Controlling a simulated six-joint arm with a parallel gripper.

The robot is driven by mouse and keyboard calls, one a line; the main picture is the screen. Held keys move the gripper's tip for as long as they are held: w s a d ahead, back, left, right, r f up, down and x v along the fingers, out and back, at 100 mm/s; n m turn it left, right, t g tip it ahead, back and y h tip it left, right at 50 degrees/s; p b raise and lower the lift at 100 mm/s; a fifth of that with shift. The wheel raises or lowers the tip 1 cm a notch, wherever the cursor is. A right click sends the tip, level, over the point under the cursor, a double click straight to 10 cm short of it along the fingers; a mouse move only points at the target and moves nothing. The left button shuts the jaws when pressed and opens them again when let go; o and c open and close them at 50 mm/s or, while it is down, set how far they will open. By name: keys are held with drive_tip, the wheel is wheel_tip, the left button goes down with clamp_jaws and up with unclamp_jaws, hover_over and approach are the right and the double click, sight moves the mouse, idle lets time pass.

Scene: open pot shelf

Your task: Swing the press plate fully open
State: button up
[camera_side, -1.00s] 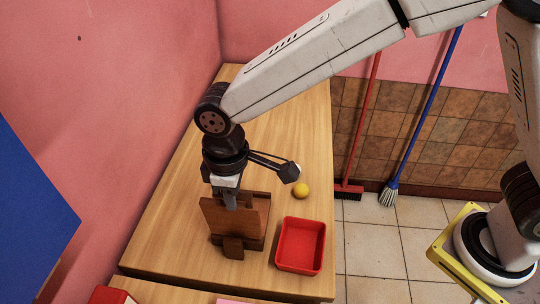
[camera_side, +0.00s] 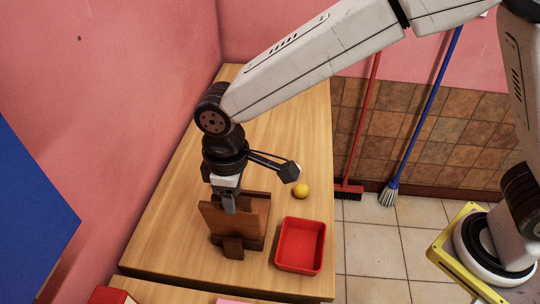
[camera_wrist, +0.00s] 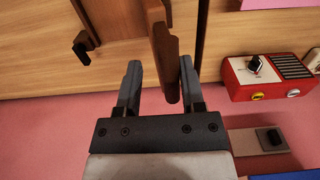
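The wooden press plate (camera_side: 222,222) stands raised and somewhat tilted on its brown wooden base (camera_side: 256,238) in the side view. My gripper (camera_side: 230,208) points down at the plate's upper edge. In the wrist view my gripper (camera_wrist: 159,82) has its two fingers apart, with the brown plate seen edge-on (camera_wrist: 163,55) between them. The plate lies nearer the right finger, and a gap shows to the left finger. I cannot tell whether the right finger touches it. The hinge is hidden.
A red tray (camera_side: 280,258) stands right of the press, with a yellow ball (camera_side: 301,191) behind it. The wrist view shows a red box with a knob (camera_wrist: 268,78) at right and a black handle (camera_wrist: 82,47) at left. Table behind the press is mostly clear.

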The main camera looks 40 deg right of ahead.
drive_tip(key=shift+r, duration=0.2)
drive_tip(key=shift+r, duration=2.3)
drive_tip(key=d+f+m+t, duration=0.1)
drive_tip(key=d+f+m, duration=0.1)
drive_tip(key=d, duration=0.7)
drive_tip(key=d+f+m, duration=0.2)
drive_tip(key=d+m, duration=0.1)
drive_tip(key=d, duration=0.6)
drive_tip(key=s+d+f+m, duration=0.1)
drive_tip(key=s+d+m, duration=0.1)
drive_tip(key=d, duration=0.3)
drive_tip(key=s+d+f+m+t, duration=0.1)
drive_tip(key=s+d+f+m, duration=0.1)
drive_tip(key=s+d, duration=0.2)
drive_tip(key=d, duration=0.2)
drive_tip(key=shift+s+d+f+t, duration=0.3)
drive_tip(key=shift+s, duration=0.1)
